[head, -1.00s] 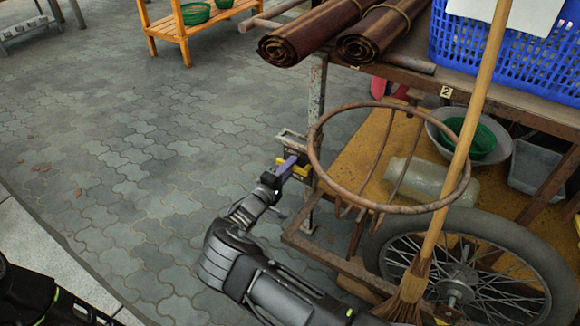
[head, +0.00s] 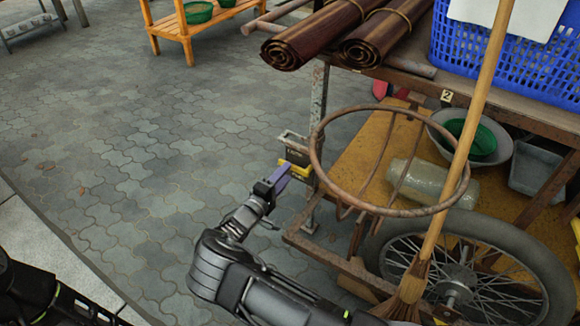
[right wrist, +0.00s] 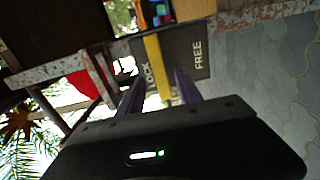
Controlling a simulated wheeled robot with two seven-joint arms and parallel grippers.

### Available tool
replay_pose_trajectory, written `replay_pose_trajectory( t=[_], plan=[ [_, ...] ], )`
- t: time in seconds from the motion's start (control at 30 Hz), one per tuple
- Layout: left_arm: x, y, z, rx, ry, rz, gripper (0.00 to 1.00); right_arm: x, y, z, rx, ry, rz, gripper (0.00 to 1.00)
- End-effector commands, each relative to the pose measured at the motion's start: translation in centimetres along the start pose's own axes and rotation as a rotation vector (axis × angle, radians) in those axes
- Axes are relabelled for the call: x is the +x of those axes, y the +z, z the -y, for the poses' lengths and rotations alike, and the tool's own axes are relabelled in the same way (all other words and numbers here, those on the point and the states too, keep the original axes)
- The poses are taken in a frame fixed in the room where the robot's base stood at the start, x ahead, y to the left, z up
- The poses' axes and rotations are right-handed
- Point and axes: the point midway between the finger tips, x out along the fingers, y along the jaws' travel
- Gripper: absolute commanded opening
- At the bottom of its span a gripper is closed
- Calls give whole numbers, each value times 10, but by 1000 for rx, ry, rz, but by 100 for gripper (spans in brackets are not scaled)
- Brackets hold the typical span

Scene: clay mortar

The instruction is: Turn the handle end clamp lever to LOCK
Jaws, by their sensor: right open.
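The clamp (head: 293,143) sits on the rusty cart post at the cart's handle end. Its yellow lever (head: 298,167) also shows in the right wrist view (right wrist: 154,62), lying against a dark plate (right wrist: 190,55) marked LOCK and FREE. There the lever lies right beside the LOCK word, with FREE farther to the right. My right gripper (head: 284,171) is open, its purple fingers pointing at the lever from the near left. In the wrist view the fingertips (right wrist: 158,82) are on either side of the lever's near end; contact cannot be told. My left gripper is out of view.
A rusty ring (head: 389,210) juts out just right of the clamp. A broom (head: 470,120) leans before the spoked wheel (head: 455,285). Rolled mats (head: 320,32) and a blue basket (head: 510,45) lie on the cart top. The paving (head: 130,150) to the left is clear.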

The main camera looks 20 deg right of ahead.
Motion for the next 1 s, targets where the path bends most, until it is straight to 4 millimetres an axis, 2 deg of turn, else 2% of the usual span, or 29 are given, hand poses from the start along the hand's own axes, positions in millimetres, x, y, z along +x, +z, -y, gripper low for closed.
replay_pose_trajectory(
  t=[0.1, 0.23, 0.77, 0.87, 1.0],
  plan=[
    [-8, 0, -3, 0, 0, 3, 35, -19, 0, -2, 0, -1, -1, 42],
    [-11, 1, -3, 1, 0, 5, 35, -31, 0, -1, -1, 0, 0, 42],
    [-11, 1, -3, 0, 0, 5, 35, -33, 0, 0, 0, 0, 1, 42],
    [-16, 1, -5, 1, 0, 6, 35, -33, 0, -6, 0, 0, 1, 42],
    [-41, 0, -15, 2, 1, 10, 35, -33, 0, -33, 0, 0, 1, 42]
  ],
)
